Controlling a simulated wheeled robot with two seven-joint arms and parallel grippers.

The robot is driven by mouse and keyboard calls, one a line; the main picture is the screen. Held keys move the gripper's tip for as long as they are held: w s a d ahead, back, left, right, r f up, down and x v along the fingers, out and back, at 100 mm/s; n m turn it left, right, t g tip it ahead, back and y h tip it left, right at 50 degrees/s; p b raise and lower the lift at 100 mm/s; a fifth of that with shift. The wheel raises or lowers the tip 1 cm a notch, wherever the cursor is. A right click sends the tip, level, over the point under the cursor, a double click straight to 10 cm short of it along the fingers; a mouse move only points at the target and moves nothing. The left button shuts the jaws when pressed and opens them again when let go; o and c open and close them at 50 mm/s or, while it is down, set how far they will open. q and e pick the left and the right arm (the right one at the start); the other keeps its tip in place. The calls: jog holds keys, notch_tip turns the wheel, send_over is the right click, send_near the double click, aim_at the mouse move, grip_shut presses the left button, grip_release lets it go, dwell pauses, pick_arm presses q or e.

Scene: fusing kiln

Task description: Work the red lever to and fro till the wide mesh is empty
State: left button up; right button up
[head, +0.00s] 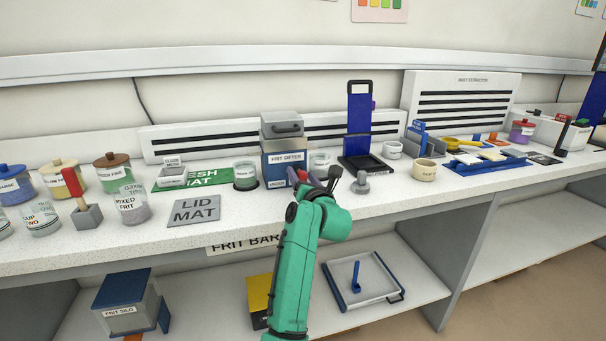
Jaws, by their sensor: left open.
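The frit sifter (281,167) is a blue and grey box with a grey handled top, standing on the bench. A small red part (302,175) shows at its right front, close to my gripper; I cannot tell if it is the red lever. My left gripper (322,178) is open in front of the sifter's right side, partly hidden by its own green arm; whether it touches the red part is unclear. A red-handled block (87,216) stands at far left. I cannot make out the wide mesh or its contents. My right gripper is not in view.
The lid mat (194,211) lies bare before the green mesh mat (212,177), where a small white labelled mesh box (171,178) sits. A mixed frit jar (132,207) and other jars stand left. A blue upright stand (359,125) and a cream cup (425,171) are right.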

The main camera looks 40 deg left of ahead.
pick_arm(q)
jog(key=shift+s+d+r, duration=0.1)
jog(key=shift+c, duration=0.6)
grip_shut()
dwell(0.6)
